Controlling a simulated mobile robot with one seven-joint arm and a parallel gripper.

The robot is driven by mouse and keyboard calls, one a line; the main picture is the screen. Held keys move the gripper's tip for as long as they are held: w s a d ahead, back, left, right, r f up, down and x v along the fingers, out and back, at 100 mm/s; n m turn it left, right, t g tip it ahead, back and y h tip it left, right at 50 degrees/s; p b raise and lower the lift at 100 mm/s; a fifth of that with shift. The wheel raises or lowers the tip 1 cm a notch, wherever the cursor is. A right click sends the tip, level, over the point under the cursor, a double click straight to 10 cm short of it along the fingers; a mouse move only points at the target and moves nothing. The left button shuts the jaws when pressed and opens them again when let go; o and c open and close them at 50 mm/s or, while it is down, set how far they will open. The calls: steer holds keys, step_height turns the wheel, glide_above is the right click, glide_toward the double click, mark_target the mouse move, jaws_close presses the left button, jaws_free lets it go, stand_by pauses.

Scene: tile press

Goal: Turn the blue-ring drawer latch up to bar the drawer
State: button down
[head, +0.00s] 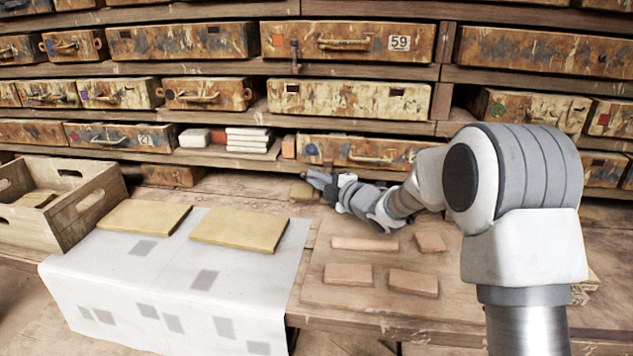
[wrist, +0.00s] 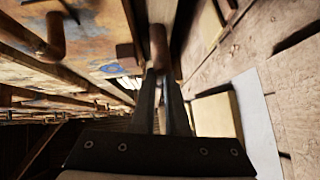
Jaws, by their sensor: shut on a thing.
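The blue-ring drawer (head: 345,151) is a rust-stained, cream-and-orange drawer in the lowest full shelf row, with a blue ring mark (head: 311,149) near its left end. The ring also shows in the wrist view (wrist: 108,68). My gripper (head: 312,174) is low in front of the drawer's left end, just below the ring. In the wrist view, my gripper's fingers (wrist: 161,85) are shut on a brown rod-like latch (wrist: 158,45), whose end sticks out beyond the fingertips. In the head view, the latch is mostly hidden by the gripper, so its exact angle is unclear.
A similar latch (head: 295,55) hangs by the red-marked drawer above. White tiles (head: 248,140) stand on the shelf to the left. Below are a paper-covered table (head: 130,262) with tan slabs (head: 238,230), clay tiles (head: 365,243) on a board and a wooden crate (head: 75,205).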

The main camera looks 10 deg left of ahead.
steer(key=shift+d+r+m+t+y+b, duration=0.15)
steer(key=shift+m+t+y+b, duration=0.25)
steer(key=shift+b, duration=0.85)
steer(key=shift+a+r+m+t+y+b, duration=0.15)
steer(key=shift+m+y+b, duration=0.3)
steer(key=shift+b, duration=0.85)
steer(key=shift+d+r+m+t+y+b, duration=0.1)
steer(key=shift+m+t+y+b, duration=0.35)
steer(key=shift+b, duration=0.8)
steer(key=c, duration=0.9)
jaws_free()
steer(key=shift+d, duration=0.1)
steer(key=v, duration=0.5)
steer(key=p+v, duration=0.1)
steer(key=v, duration=1.1)
steer(key=shift+s+r+p, duration=0.25)
steer(key=shift+p, duration=0.1)
steer(key=shift+d, duration=0.1)
